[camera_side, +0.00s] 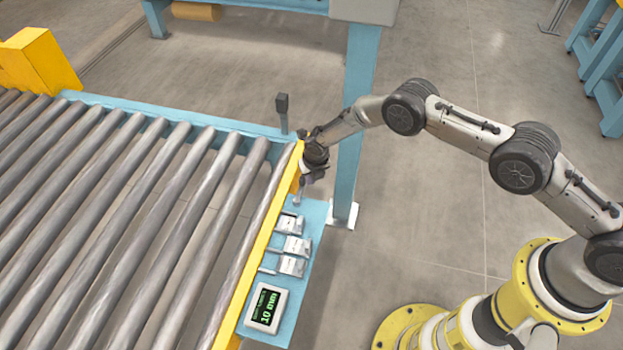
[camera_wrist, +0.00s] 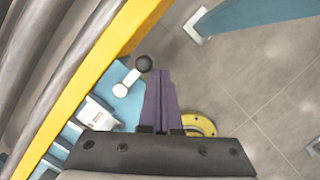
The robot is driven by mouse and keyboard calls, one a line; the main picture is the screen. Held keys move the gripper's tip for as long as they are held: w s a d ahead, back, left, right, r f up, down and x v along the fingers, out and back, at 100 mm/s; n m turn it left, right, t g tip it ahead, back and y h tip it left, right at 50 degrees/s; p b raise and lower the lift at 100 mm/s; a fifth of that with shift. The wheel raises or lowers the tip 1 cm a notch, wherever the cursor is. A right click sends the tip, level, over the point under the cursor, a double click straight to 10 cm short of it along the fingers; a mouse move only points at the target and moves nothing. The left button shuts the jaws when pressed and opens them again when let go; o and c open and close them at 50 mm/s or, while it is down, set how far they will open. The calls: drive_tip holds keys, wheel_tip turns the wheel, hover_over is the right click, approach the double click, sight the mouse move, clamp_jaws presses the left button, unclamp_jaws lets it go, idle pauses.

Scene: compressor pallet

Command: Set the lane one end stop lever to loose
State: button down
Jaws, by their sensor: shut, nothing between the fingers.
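A short lever (camera_wrist: 127,82) with a black ball knob and a white round base shows in the wrist view, on the light blue plate beside the yellow rail. I cannot read which lane it belongs to. My gripper (camera_wrist: 159,73) is shut and empty, its purple fingertips just right of the black knob; whether they touch it is not clear. In the side view my gripper (camera_side: 301,194) is low at the far end of the blue side plate (camera_side: 306,284), and the arm partly hides the lever there.
The yellow rail (camera_side: 253,262) borders the roller conveyor (camera_side: 120,210). Several small white units (camera_side: 296,245) sit on the blue plate, with a display (camera_side: 266,308) reading 10 mm nearer. A blue post (camera_side: 353,130) stands behind my gripper.

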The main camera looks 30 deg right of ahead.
drive_tip(key=shift+r, duration=0.1)
idle(0.3)
drive_tip(key=d+v, duration=0.1)
drive_tip(key=v, duration=0.8)
drive_tip(key=shift+d+r, duration=0.35)
drive_tip(key=shift+r, duration=0.05)
drive_tip(key=shift+w, duration=0.1)
